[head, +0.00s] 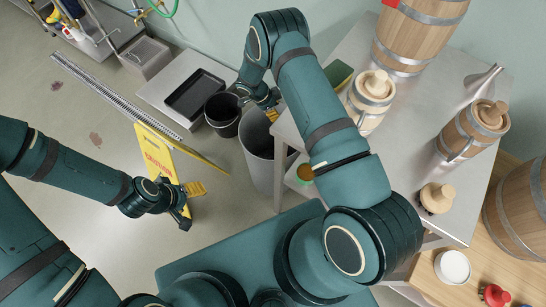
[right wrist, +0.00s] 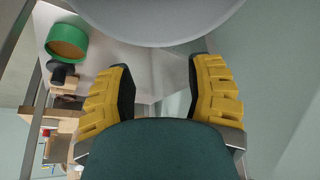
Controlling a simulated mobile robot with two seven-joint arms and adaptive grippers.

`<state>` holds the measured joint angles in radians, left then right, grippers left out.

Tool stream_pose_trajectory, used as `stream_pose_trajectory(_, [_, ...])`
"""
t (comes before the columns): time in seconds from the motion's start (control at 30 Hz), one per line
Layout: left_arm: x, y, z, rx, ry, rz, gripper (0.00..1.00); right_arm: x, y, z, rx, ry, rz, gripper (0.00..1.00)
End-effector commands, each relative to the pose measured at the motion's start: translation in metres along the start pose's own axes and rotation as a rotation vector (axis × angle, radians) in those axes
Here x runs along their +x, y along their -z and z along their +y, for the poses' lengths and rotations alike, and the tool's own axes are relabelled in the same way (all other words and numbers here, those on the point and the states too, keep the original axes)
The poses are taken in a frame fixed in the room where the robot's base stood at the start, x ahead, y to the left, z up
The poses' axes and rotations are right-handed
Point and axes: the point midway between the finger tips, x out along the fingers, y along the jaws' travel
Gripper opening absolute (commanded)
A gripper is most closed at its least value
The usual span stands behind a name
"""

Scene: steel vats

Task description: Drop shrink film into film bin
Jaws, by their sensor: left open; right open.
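A tall grey bin (head: 260,160) stands on the floor beside the steel table, its dark mouth facing up; I take it for the film bin. My right gripper (head: 268,103) is near the bin's mouth, partly hidden by its own arm. In the right wrist view the yellow fingers (right wrist: 160,90) are spread with nothing between them. A large grey rounded surface (right wrist: 165,20) lies beyond them at the top; I cannot tell for sure if it is the bin. My left gripper (head: 187,203) is open and empty, low on the left. I cannot make out any shrink film.
A black bucket (head: 222,113) stands left of the bin. A yellow caution sign (head: 158,155) is between my arms. The steel table (head: 415,105) holds small casks and a funnel. A green-rimmed round thing (head: 301,174) is under its edge. Open floor lies left.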

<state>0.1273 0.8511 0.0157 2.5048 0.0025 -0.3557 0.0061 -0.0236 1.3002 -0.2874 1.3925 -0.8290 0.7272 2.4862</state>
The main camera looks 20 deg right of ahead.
Motion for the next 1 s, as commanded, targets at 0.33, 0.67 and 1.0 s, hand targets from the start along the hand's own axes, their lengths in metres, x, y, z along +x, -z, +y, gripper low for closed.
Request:
stream_pose_trajectory(0.33, [0.0, 0.0, 0.0, 0.0, 0.0, 0.0, 0.64, -0.066, 0.0, -0.001, -0.001, 0.005, -0.001, 0.53])
stream_pose_trajectory(0.67, [0.0, 0.0, 0.0, 0.0, 0.0, 0.0, 0.64, -0.11, 0.0, 0.0, 0.0, 0.002, 0.0, 0.53])
stream_pose_trajectory(1.0, [0.0, 0.0, 0.0, 0.0, 0.0, 0.0, 0.64, -0.115, 0.0, 0.0, -0.001, 0.0, 0.0, 0.53])
